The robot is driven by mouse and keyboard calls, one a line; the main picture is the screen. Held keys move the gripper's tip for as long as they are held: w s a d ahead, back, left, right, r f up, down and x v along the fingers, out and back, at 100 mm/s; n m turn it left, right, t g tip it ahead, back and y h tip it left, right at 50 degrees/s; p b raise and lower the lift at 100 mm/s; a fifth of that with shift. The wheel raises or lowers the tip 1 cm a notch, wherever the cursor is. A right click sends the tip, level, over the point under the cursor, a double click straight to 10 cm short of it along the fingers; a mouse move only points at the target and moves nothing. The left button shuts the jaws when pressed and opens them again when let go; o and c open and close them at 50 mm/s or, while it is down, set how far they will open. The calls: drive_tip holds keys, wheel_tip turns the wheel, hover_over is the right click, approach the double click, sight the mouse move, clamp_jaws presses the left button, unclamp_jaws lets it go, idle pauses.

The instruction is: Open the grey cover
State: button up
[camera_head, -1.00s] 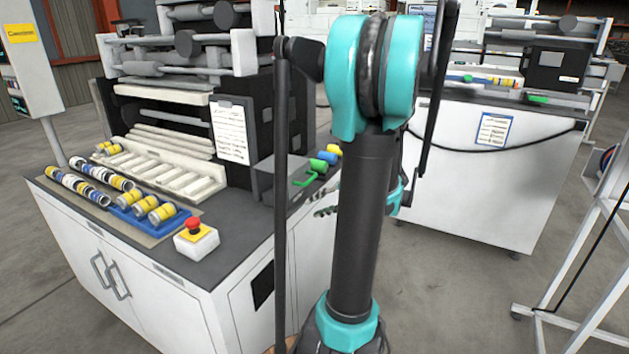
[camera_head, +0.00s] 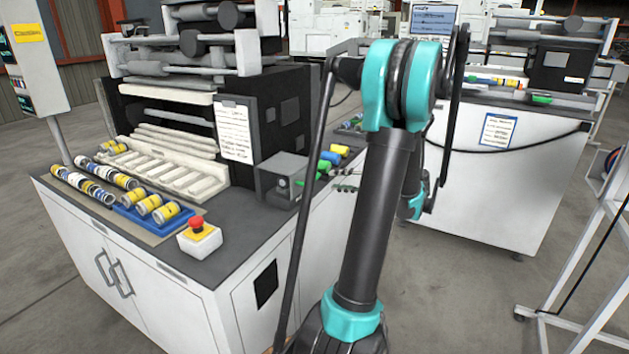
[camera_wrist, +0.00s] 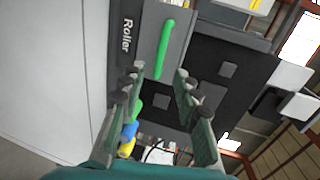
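The grey cover (camera_wrist: 150,28) is a grey panel marked "Roller" with a long green handle (camera_wrist: 165,50), in the upper middle of the wrist view. In the head view it appears to be the small grey box (camera_head: 284,166) on the right part of the near machine's top; its handle is mostly hidden there. My gripper (camera_wrist: 160,78) is open and empty, its two fingers spread below the handle in the wrist view, apart from it. In the head view the fingertips (camera_head: 345,180) show small, right of the box, partly behind my arm. The cover looks shut.
A red emergency button (camera_head: 196,224) and a blue tray (camera_head: 124,218) of rollers are at the near machine's front. A clipboard (camera_head: 234,133) hangs left of the box. Another white machine (camera_head: 490,185) stands behind right.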

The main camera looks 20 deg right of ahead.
sight(316, 179)
drive_tip(key=x, duration=0.9)
drive_tip(key=shift+w+a, duration=0.2)
clamp_jaws()
